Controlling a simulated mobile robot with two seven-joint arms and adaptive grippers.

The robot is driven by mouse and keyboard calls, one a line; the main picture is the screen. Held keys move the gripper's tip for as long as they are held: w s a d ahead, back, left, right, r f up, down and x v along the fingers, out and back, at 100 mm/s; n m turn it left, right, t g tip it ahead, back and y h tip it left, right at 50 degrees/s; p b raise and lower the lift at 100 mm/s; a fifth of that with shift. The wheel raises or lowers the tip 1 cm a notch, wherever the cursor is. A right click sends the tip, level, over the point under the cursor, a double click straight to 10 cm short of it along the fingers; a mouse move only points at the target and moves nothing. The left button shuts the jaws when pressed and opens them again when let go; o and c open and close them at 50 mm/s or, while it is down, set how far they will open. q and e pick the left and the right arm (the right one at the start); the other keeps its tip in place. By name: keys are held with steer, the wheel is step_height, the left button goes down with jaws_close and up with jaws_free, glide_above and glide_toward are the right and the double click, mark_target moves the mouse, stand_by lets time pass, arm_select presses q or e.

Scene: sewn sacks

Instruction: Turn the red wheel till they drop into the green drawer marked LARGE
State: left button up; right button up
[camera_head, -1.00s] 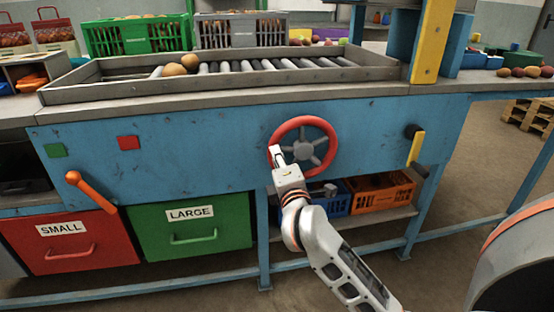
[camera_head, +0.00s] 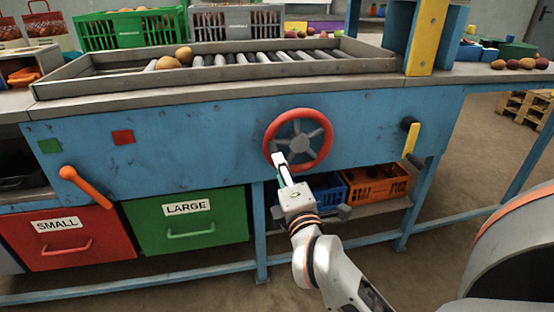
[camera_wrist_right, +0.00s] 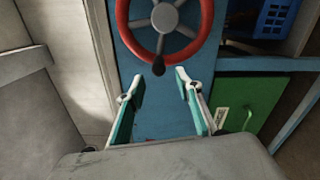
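The red wheel (camera_head: 321,126) with a grey hub is on the blue panel's front. My right gripper (camera_head: 283,168) is at the wheel's lower left in the head view. In the wrist view its two fingers (camera_wrist_right: 158,92) are apart with nothing between them. The wheel (camera_wrist_right: 202,40) lies just beyond the fingertips, and its dark knob (camera_wrist_right: 158,66) is in line with the gap. The green drawer marked LARGE (camera_head: 160,232) is closed below left; it also shows in the wrist view (camera_wrist_right: 268,95). Two potatoes (camera_head: 175,58) lie on the rollers. My left gripper is out of view.
A closed red drawer marked SMALL (camera_head: 30,252) and an orange lever (camera_head: 84,187) are at left. A yellow-handled crank (camera_head: 413,139) is right of the wheel. Blue (camera_head: 328,203) and orange crates (camera_head: 376,196) sit on the low shelf behind my right arm.

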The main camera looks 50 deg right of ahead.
steer(key=shift+v, duration=1.45)
